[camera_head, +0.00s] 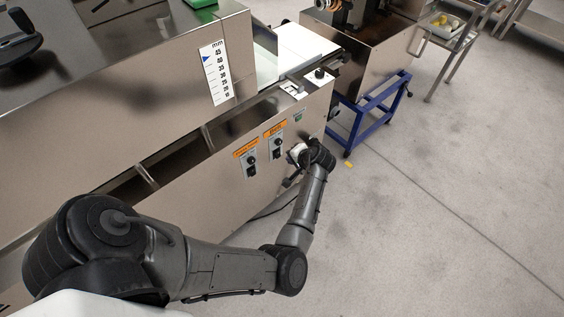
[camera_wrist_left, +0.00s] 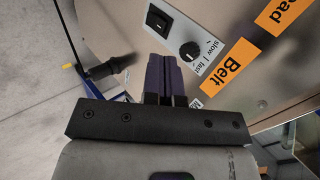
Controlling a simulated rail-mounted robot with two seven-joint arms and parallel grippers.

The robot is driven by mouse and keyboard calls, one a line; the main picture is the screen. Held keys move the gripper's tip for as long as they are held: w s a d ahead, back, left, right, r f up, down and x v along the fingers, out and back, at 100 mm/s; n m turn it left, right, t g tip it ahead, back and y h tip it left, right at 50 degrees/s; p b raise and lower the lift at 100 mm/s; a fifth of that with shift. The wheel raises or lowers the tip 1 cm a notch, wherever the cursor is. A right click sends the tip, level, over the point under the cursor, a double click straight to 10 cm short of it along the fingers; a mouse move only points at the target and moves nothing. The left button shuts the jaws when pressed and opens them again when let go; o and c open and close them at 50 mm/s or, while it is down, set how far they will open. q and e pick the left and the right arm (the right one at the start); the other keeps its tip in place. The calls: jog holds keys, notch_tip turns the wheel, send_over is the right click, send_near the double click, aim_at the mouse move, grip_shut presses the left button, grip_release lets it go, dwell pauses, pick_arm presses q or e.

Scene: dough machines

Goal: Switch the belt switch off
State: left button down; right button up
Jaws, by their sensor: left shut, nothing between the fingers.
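The belt switch is a black rocker (camera_wrist_left: 157,18) on a pale plate, beside a round slow/fast knob (camera_wrist_left: 190,51) and the orange Belt label (camera_wrist_left: 231,66). In the head view the belt switch (camera_head: 277,154) is on the machine's front panel, under the right-hand orange label. My left gripper (camera_head: 292,154) is just right of this switch, close to the panel. In the left wrist view its fingers (camera_wrist_left: 163,60) are shut together and empty, below the rocker in the picture and left of the knob. I cannot tell whether they touch the panel. My right gripper is out of view.
A second control plate (camera_head: 251,164) with an orange label sits to the left on the same panel. A blue stand (camera_head: 372,115) is beyond the machine's end.

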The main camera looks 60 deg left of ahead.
pick_arm(q)
jog(key=w+d, duration=0.1)
jog(key=w+d+f, duration=0.1)
jog(key=shift+w+f+m+b, duration=0.1)
jog(key=shift+w+m+b, duration=0.2)
jog(key=shift+w+m, duration=0.1)
jog(key=shift+a, duration=0.1)
jog(key=b, duration=0.7)
send_near(278, 157)
jog(key=shift+x, duration=3.5)
jog(key=shift+w+a, duration=0.1)
